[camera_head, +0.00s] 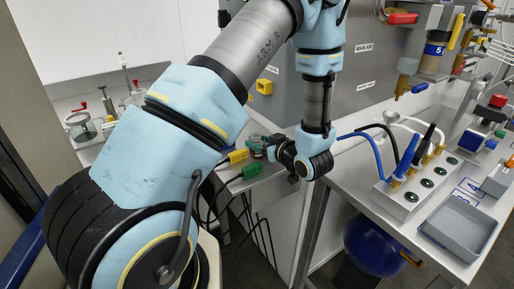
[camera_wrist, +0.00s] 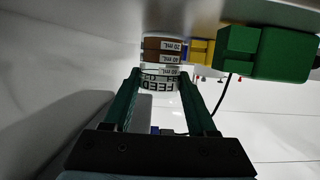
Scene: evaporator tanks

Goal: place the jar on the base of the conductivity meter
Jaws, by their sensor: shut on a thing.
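In the wrist view, the jar (camera_wrist: 162,60) is clear, with brown contents, graduation labels and a FEED label that reads upside down. My gripper (camera_wrist: 160,78) has its dark green fingers on either side of the jar, shut on it. In the head view, my gripper (camera_head: 263,147) is at the edge of the left bench, beside the yellow and green blocks; the jar is too small or hidden there. I cannot identify the conductivity meter or its base with certainty.
A green block (camera_wrist: 265,52) with a cable and a yellow block (camera_wrist: 202,50) are close right of the jar. The right bench carries a white box (camera_head: 420,188) with blue and black probes and a grey tray (camera_head: 458,228). A glass vessel (camera_head: 82,127) stands far left.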

